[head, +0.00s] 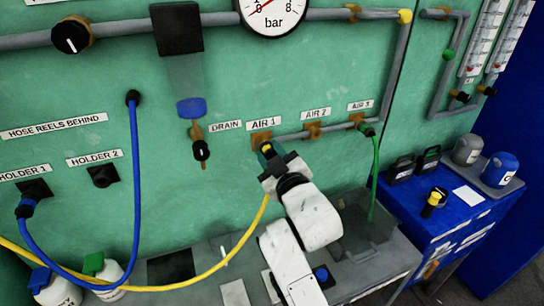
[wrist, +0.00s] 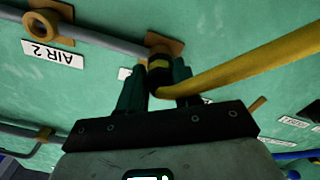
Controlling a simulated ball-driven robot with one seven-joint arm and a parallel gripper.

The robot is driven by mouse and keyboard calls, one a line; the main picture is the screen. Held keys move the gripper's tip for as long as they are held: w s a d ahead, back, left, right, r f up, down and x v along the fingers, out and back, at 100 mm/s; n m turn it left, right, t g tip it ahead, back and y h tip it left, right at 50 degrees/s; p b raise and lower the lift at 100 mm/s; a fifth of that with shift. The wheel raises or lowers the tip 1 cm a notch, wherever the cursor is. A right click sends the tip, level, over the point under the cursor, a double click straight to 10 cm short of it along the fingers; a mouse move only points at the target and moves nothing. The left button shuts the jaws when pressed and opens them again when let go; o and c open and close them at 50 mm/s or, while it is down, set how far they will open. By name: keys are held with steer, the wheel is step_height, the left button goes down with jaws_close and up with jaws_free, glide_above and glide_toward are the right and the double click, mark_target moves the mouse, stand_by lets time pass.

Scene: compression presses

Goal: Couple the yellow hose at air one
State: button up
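The yellow hose (head: 247,236) runs from my gripper down and left across the bench. Its black-and-yellow end coupling (wrist: 158,75) is between my gripper's fingers (wrist: 160,90), which close on it from both sides. The coupling is at the brass outlet of air one (head: 261,138), under the AIR 1 label, in line with it and seemingly against it. I cannot tell whether it is seated or latched. In the head view my gripper (head: 270,157) hides part of the coupling. The air one outlet also shows in the wrist view (wrist: 165,45).
The air two outlet (head: 313,130) is empty; a green hose (head: 375,170) hangs from air three. A drain valve (head: 200,150) is left of air one. A blue hose (head: 137,180) loops to holder 1; holder 2 (head: 103,176) is empty. Bottles stand lower left.

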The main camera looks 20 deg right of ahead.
steer(key=o, duration=0.5)
steer(key=shift+c, duration=0.2)
steer(key=shift+f, duration=0.1)
steer(key=s+b, duration=0.2)
steer(key=s, duration=0.8)
steer(key=shift+s, duration=0.4)
steer(key=s+d+f+m+g, duration=0.1)
steer(key=s+d+f+g, duration=0.15)
steer(key=f, duration=0.35)
steer(key=s+d+f+m+g+h, duration=0.1)
steer(key=s+d+f+g, duration=0.1)
steer(key=s+f+g, duration=0.3)
steer(key=s+d+f+m, duration=0.1)
steer(key=s+d+f, duration=0.1)
steer(key=f, duration=0.5)
steer(key=s+f+m+g, duration=0.1)
steer(key=s+f+g, duration=0.2)
steer(key=s, duration=0.4)
steer(key=s+d+f+m+g, duration=0.1)
steer(key=s+f+g, duration=0.2)
steer(key=s+f, duration=0.2)
steer(key=s+f+m+g, duration=0.1)
steer(key=s+f+g, duration=0.2)
steer(key=s, duration=0.6)
steer(key=shift+s+d+f+m+y, duration=0.15)
steer(key=shift+s+f+m+y, duration=0.2)
steer(key=shift+f, duration=0.55)
